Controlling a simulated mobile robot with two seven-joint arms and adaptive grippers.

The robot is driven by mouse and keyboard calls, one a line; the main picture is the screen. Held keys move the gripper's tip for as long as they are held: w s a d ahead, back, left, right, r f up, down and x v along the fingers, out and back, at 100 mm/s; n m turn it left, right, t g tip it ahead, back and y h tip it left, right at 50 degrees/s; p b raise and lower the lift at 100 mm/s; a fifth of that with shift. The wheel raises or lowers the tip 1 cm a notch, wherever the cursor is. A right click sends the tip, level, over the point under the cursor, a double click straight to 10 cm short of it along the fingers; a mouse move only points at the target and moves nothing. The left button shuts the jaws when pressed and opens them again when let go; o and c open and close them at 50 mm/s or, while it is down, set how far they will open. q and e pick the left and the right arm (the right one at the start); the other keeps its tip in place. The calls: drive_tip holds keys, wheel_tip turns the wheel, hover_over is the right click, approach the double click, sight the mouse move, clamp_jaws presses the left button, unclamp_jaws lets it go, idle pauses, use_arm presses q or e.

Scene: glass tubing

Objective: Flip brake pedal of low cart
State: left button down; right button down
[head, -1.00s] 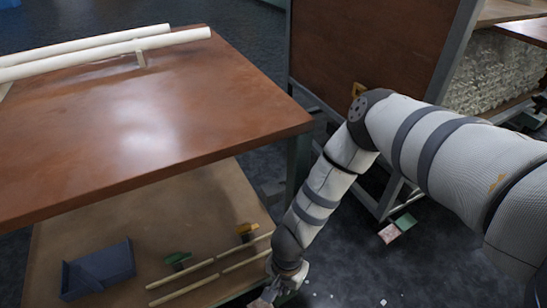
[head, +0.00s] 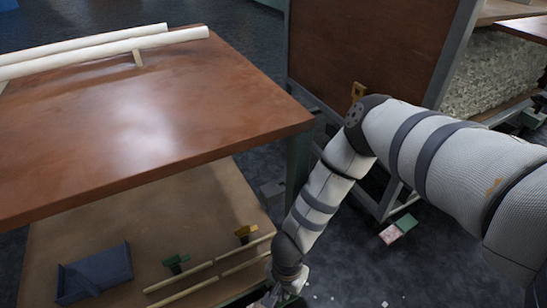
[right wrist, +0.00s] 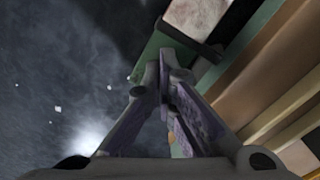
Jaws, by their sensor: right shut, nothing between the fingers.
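The low cart has a brown top (head: 140,120) and a lower shelf (head: 190,205). In the right wrist view, a pale pinkish pad (right wrist: 197,17) with a dark edge sits beside green metal (right wrist: 155,58) along the cart's side; it looks like the brake pedal. My right gripper (right wrist: 168,65) is shut and empty, its tips over the green metal just below the pad in the picture. I cannot tell whether they touch. In the head view my right gripper (head: 280,297) is low beside the shelf's right edge, partly cut off by the frame. My left gripper is out of view.
A taller cart (head: 365,50) stands behind my right arm, with a similar pink pad and green piece (head: 398,230) near the floor. White tubes (head: 110,50) lie on the low cart. A dark blue tray (head: 95,275) and sticks (head: 200,275) lie on its shelf. Small white bits dot the floor.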

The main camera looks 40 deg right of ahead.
drive_tip(key=shift+f, duration=0.2)
drive_tip(key=shift+r, duration=0.1)
wheel_tip(320, 180, up, 7)
drive_tip(key=p, duration=0.4)
idle(0.3)
